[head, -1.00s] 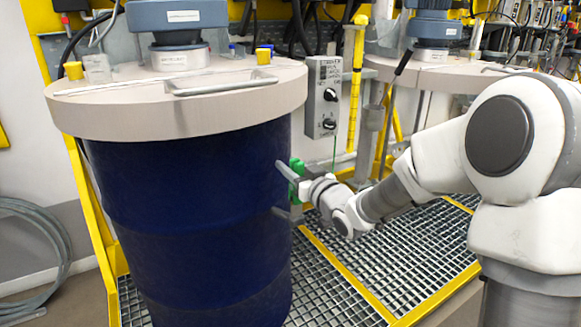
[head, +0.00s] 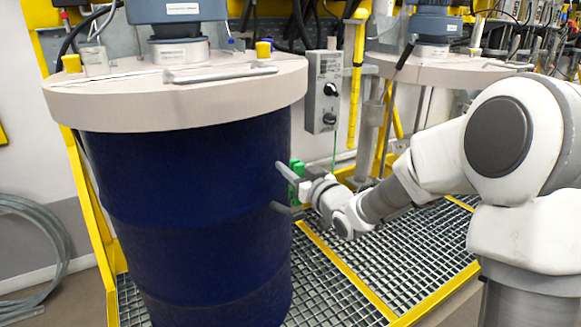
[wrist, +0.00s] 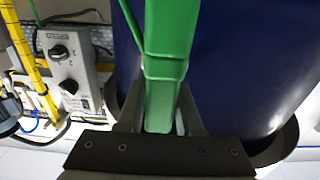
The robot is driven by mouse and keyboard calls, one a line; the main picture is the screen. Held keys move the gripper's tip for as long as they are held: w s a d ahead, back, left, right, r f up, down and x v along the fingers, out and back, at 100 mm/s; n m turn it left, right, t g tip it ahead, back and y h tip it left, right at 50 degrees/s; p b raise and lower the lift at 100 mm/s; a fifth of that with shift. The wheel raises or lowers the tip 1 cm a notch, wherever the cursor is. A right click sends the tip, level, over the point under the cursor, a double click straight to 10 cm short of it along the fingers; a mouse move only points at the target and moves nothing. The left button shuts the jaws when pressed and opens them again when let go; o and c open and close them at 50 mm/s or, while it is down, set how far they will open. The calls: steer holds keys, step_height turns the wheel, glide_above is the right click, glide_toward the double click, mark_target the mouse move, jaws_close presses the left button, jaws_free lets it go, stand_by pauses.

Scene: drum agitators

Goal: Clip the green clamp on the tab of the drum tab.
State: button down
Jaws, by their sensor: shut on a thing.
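The green clamp (head: 297,168) is held upright between the two fingers of my gripper (head: 283,190), at the right side of the dark blue drum (head: 190,210). In the wrist view the clamp (wrist: 166,60) runs up the middle, with its lower end between the fingers (wrist: 160,115) and its upper end out of frame. The drum wall (wrist: 235,60) is close behind and to the right of it. I cannot make out the drum's tab in either view, nor tell whether the clamp touches the drum.
A grey control box (head: 323,92) with two black knobs hangs right of the drum; it also shows in the wrist view (wrist: 70,68). A thin green cable (head: 334,152) hangs below it. The beige lid (head: 180,95) overhangs the drum. Grating (head: 350,265) covers the floor platform.

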steer(key=shift+f, duration=0.1)
stand_by(0.3)
steer(key=shift+f+b, duration=0.75)
steer(key=shift+b, duration=0.05)
steer(key=shift+c, duration=2.4)
jaws_free()
steer(key=shift+s, duration=0.1)
